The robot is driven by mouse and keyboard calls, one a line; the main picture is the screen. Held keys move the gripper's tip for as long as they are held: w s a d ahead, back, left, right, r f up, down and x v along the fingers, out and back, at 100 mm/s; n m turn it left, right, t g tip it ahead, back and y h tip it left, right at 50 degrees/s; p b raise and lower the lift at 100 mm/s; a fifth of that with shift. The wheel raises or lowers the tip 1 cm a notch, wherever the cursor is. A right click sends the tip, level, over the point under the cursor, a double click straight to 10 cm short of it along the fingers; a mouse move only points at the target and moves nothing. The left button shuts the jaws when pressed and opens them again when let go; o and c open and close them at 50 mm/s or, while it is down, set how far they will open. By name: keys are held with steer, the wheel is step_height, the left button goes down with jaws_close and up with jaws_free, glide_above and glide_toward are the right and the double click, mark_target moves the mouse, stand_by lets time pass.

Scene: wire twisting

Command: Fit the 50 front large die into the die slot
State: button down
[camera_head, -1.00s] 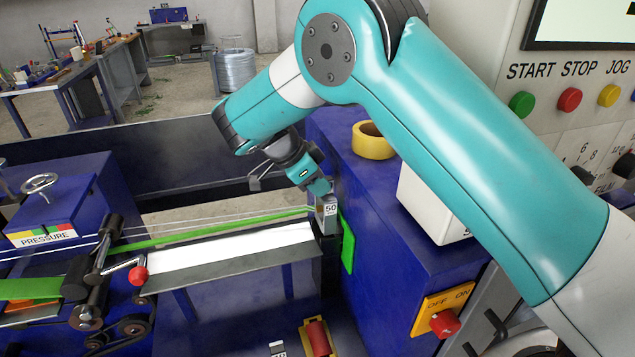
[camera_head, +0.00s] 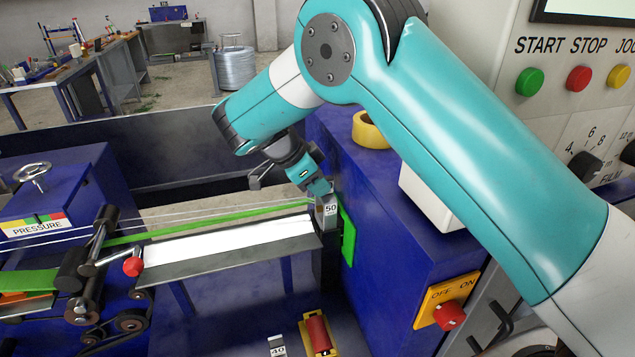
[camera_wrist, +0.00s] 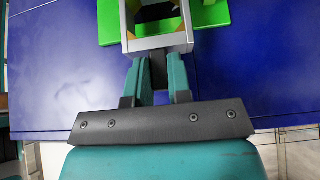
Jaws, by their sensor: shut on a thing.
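The grey die marked 50 (camera_head: 328,210) is at the right end of the white-topped bed, in front of the blue cabinet. My gripper (camera_head: 321,192) is shut on it from above. In the wrist view the die (camera_wrist: 130,45) shows as a hollow square grey frame between my gripper's teal fingertips (camera_wrist: 158,65). A bright green plate (camera_head: 348,238) on the cabinet face is right beside the die; it also shows behind the die in the wrist view (camera_wrist: 215,12). I cannot tell whether the die is seated in the slot, as its far side is hidden.
The white-topped bed (camera_head: 225,240) and a green strip (camera_head: 190,226) run left from the die. A die marked 40 (camera_head: 277,349) and a red roller on a yellow base (camera_head: 318,335) are below. Yellow tape (camera_head: 369,131) lies on the blue cabinet (camera_head: 400,240). A red OFF/ON knob (camera_head: 449,315) is on its front.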

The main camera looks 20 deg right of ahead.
steer(key=shift+f+b, duration=1.8)
steer(key=shift+f, duration=0.25)
steer(key=c, duration=1)
jaws_free()
steer(key=shift+o, duration=0.2)
steer(key=p+v, duration=1.4)
steer(key=v, duration=0.3)
steer(key=shift+r, duration=0.25)
steer(key=shift+a, duration=0.15)
